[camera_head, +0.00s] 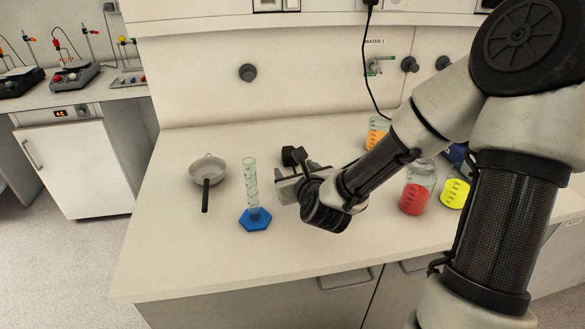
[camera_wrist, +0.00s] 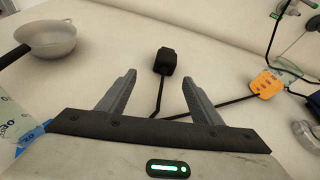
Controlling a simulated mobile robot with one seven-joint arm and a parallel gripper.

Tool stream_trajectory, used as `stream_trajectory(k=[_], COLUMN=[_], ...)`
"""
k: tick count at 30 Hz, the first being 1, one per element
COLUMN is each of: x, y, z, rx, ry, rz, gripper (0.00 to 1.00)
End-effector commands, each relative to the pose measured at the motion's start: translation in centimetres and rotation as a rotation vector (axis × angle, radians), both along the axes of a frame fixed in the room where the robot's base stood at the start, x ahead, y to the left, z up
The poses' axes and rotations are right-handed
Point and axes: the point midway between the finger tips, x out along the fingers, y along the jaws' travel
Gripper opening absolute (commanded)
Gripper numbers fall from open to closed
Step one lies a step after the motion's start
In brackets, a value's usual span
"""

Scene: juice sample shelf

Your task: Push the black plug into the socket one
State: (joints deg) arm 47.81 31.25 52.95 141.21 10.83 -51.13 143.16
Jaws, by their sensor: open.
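The black plug (camera_wrist: 165,62) lies on the counter in the wrist view, ahead of my fingertips and roughly centred between them. Its black cable runs back under my gripper. In the head view the plug (camera_head: 293,156) shows just behind my gripper (camera_head: 303,171). My gripper (camera_wrist: 159,79) is open, with nothing between its fingers. Wall sockets (camera_head: 267,5) are cut off at the top edge of the head view. I cannot read which one is socket one. Another black plug (camera_head: 371,2) hangs at the top edge with a cable running down.
A grey pan (camera_head: 208,170) and a cylinder with a blue base (camera_head: 254,217) stand left of my gripper. A tap (camera_head: 376,67) is on the back wall. The counter's front left is clear.

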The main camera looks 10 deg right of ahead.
Motion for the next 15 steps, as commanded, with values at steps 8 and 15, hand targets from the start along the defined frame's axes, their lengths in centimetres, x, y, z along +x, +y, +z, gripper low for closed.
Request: stream_trajectory(k=[8,15], x=[1.5,4.7], y=[-0.8,-0.7], z=[-0.5,-1.8], rx=[0.119,0.116], ry=[-0.039,-0.039], rz=[-0.072,-0.069], gripper=[0.59,0.59])
